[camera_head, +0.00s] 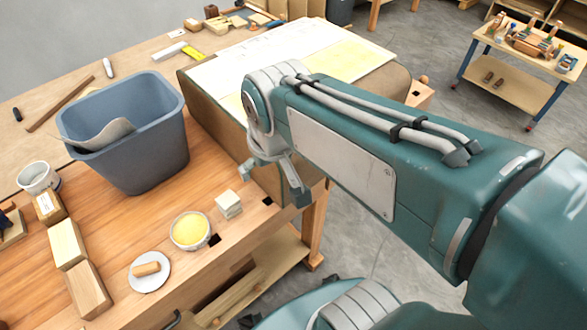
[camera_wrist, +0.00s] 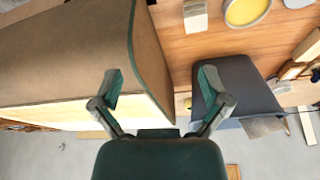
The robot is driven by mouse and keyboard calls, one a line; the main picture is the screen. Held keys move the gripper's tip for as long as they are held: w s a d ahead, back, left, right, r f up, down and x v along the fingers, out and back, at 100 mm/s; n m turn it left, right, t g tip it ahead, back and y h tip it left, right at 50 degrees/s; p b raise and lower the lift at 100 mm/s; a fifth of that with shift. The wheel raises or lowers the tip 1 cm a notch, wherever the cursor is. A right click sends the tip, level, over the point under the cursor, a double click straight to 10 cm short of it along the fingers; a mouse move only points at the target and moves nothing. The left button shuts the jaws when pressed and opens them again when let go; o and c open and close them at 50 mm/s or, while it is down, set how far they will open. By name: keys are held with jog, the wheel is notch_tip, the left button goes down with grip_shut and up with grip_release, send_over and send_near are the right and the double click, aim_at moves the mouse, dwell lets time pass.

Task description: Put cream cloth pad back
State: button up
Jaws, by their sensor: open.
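The cream cloth pad (camera_head: 228,204) looks like a small folded block and lies on the wooden bench, near its front edge. It also shows at the top of the wrist view (camera_wrist: 195,15). My gripper (camera_head: 275,180) is open and empty. It is above the bench, a little to the right of the pad and apart from it, beside the brown curved form. In the wrist view its two fingers (camera_wrist: 160,80) are spread, with the form and bench behind them. The arm hides part of the form.
The large brown form (camera_head: 225,108) carries pale sheets. A blue-grey bin (camera_head: 150,150) stands left. A bowl of yellow material (camera_head: 190,230), a white disc with a wooden piece (camera_head: 148,272), wooden blocks (camera_head: 85,288) and a white cup (camera_head: 38,177) occupy the bench. Bare wood lies between bin and bowl.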

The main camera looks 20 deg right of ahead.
jog(key=s+d+r+m+t, duration=0.1)
jog(key=s+d+t, duration=0.1)
jog(key=s, duration=0.3)
jog(key=shift+s+d+r, duration=0.15)
jog(key=shift+d, duration=0.4)
